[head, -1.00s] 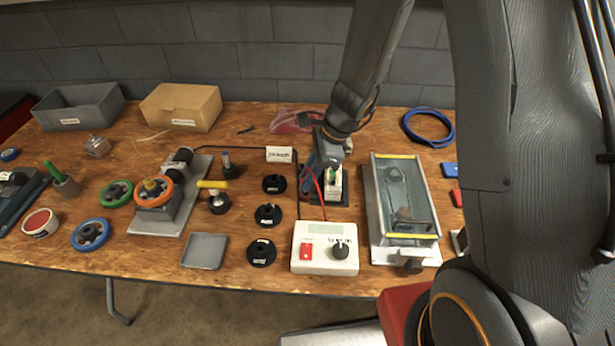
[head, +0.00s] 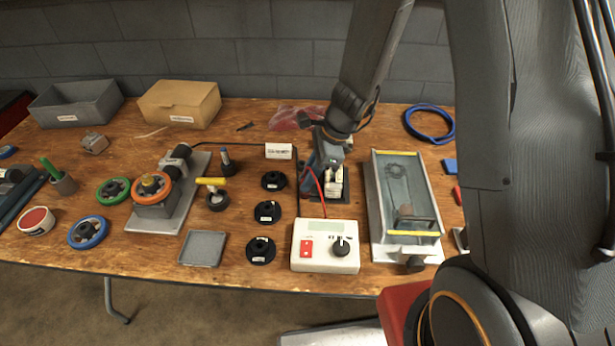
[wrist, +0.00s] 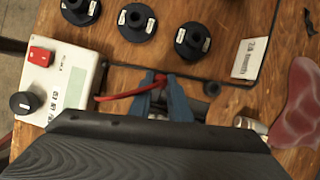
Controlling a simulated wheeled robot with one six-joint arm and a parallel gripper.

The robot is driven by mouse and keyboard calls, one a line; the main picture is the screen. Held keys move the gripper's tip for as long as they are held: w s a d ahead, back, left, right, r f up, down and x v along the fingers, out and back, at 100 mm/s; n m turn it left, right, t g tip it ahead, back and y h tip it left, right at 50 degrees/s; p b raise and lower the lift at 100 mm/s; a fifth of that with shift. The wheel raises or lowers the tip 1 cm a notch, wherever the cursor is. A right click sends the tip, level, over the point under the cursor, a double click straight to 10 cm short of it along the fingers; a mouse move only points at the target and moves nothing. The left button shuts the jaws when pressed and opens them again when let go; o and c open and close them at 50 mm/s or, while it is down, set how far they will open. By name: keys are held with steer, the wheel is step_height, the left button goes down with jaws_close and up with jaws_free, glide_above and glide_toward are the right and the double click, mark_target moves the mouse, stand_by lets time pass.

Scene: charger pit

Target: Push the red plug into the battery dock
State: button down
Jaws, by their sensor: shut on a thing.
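My gripper (wrist: 161,84) is shut on the small red plug (wrist: 160,79), which shows between the blue fingertips in the wrist view. A red lead runs from the plug to the white charger box (wrist: 62,82). In the head view the gripper (head: 311,178) is low, at the left side of the battery dock (head: 341,198), a dark base holding a pale battery block (head: 335,182). My wrist hides part of the dock. The plug's tip and the socket are hidden, so I cannot tell how far the plug is in.
The charger box (head: 325,258) stands in front of the dock. Black round stands (head: 267,211) are to its left. A clear-topped case (head: 405,195) stands close on the right. A white label card (head: 279,151) and a red bag (head: 293,118) are behind.

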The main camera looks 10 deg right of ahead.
steer(key=shift+f+b, duration=0.35)
steer(key=shift+f, duration=0.1)
steer(key=c, duration=1.6)
jaws_free()
steer(key=shift+v, duration=3.95)
steer(key=s+d+r+n+h, duration=0.1)
steer(key=s+d+r+n, duration=0.1)
steer(key=n, duration=0.4)
steer(key=s+d+r+n+h, duration=0.2)
steer(key=s+d+n, duration=0.2)
steer(key=s+n, duration=0.2)
steer(key=s+d+r+n+h, duration=0.1)
steer(key=s+d+r+n, duration=0.1)
steer(key=s+n, duration=0.3)
steer(key=shift+s+d+r+n, duration=0.1)
steer(key=shift+d+n, duration=0.35)
steer(key=shift+n, duration=0.35)
